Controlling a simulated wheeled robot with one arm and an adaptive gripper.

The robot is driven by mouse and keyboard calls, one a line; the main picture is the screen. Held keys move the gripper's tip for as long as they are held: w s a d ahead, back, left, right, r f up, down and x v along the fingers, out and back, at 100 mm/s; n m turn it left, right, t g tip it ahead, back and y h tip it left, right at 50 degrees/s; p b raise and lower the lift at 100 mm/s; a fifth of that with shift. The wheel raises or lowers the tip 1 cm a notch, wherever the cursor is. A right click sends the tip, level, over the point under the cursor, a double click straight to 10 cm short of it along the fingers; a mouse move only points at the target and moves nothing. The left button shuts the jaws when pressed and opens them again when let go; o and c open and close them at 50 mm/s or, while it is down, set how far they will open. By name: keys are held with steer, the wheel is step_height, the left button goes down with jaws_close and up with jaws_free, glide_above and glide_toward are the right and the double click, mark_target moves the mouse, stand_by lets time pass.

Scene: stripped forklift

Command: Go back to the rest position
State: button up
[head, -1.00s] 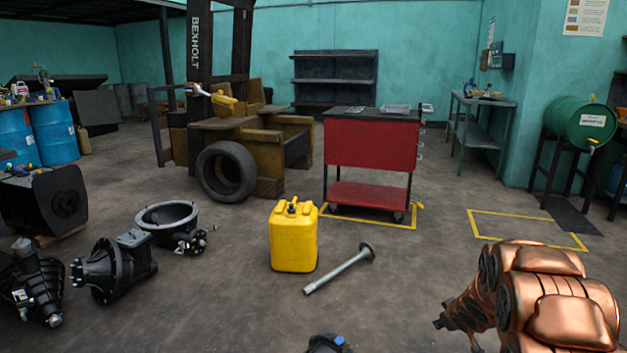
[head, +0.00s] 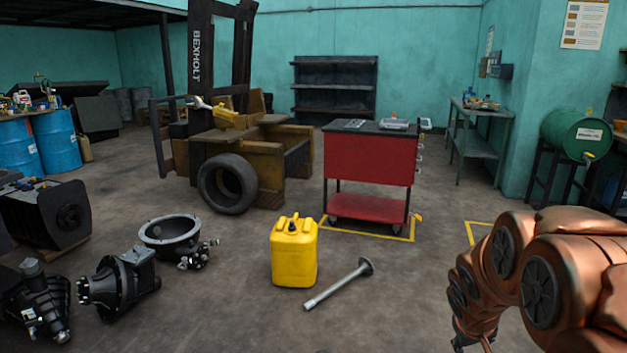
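My copper-coloured arm (head: 545,275) comes in from the right edge in the head view and bends downward. Its lower end, toward my gripper (head: 472,343), runs to the bottom edge of the picture. Only a small dark and yellowish part shows there, so I cannot see the fingers or whether they hold anything. This lower end hangs over the floor, to the right of the metal axle shaft (head: 338,284) and apart from it in the picture.
A yellow jerrycan (head: 293,250) stands mid-floor. A red tool cart (head: 370,160) is behind it. Black gearbox parts (head: 120,280) lie at left. A stripped forklift (head: 235,150) stands behind. A green drum (head: 575,135) is at right. Floor between shaft and arm is clear.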

steer(key=s+a+r+g+y+p, duration=0.1)
steer(key=s+a+r+p, duration=0.3)
steer(key=s, duration=0.6)
steer(key=s+a+r+g+y+p, duration=0.1)
steer(key=s+a+r+p, duration=0.3)
steer(key=s, duration=0.6)
steer(key=s+a+r+g+y+p, duration=0.1)
steer(key=s+a+r+g+p, duration=0.2)
steer(key=s+a+r, duration=0.4)
steer(key=s+r+p, duration=0.1)
steer(key=s+r, duration=0.1)
steer(key=s, duration=0.1)
steer(key=shift+s+a+r+m+y, duration=0.2)
steer(key=shift+r+m+y, duration=0.1)
steer(key=shift+r+m, duration=0.1)
steer(key=shift+c, duration=0.5)
